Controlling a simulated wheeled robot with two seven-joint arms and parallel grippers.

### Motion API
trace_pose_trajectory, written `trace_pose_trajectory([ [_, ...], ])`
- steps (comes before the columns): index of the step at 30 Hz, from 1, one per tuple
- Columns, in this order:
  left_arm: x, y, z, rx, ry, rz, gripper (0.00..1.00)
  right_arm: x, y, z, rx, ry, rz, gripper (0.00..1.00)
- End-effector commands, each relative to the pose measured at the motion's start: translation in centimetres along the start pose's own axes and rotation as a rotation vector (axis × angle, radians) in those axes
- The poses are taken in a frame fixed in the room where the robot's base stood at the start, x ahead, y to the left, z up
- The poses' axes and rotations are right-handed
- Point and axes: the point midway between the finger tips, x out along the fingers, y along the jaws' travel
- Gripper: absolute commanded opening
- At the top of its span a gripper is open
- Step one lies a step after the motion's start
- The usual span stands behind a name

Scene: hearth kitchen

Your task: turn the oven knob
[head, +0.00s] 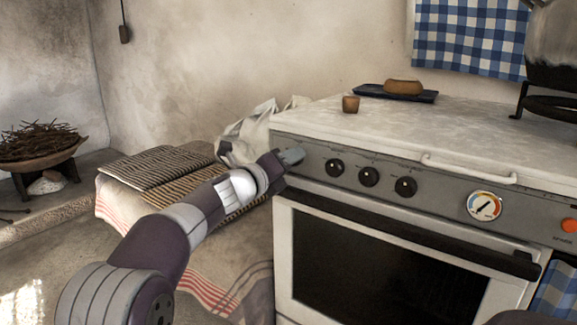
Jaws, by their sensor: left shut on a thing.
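The oven (318,208) stands on the right with a grey control panel (450,190). Three black knobs show on the panel: a left one (335,168), a middle one (369,176) and a right one (405,187). My left gripper (291,157) is at the panel's left end, left of these knobs. It is shut on a knob there, which the fingers hide. The way that knob points cannot be seen. My right gripper is not in view.
A white rail (468,169) and a round dial (484,206) are on the panel's right. A dark door handle (410,226) runs below. A small cup (350,104) and a tray (370,91) with bread (403,87) stand on top. A cloth-covered bench (130,205) is at left.

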Motion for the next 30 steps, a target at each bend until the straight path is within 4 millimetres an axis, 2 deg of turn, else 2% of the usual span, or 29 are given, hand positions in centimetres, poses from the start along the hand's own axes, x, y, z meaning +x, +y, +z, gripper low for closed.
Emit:
trace_pose_trajectory([
  [19,-0.01,0.03,0.04,0.050,-0.001,0.001,0.11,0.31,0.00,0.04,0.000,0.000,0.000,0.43],
  [20,-0.01,0.03,0.04,0.050,-0.001,0.001,0.48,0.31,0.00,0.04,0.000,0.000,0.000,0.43],
  [21,-0.01,0.02,0.04,0.050,-0.001,0.001,0.61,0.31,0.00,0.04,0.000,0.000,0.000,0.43],
  [22,-0.01,0.02,0.04,0.049,-0.001,0.001,0.67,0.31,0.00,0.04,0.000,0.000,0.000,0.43],
  [30,-0.05,-0.01,0.04,0.048,0.000,0.000,0.67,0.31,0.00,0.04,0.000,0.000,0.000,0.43],
])
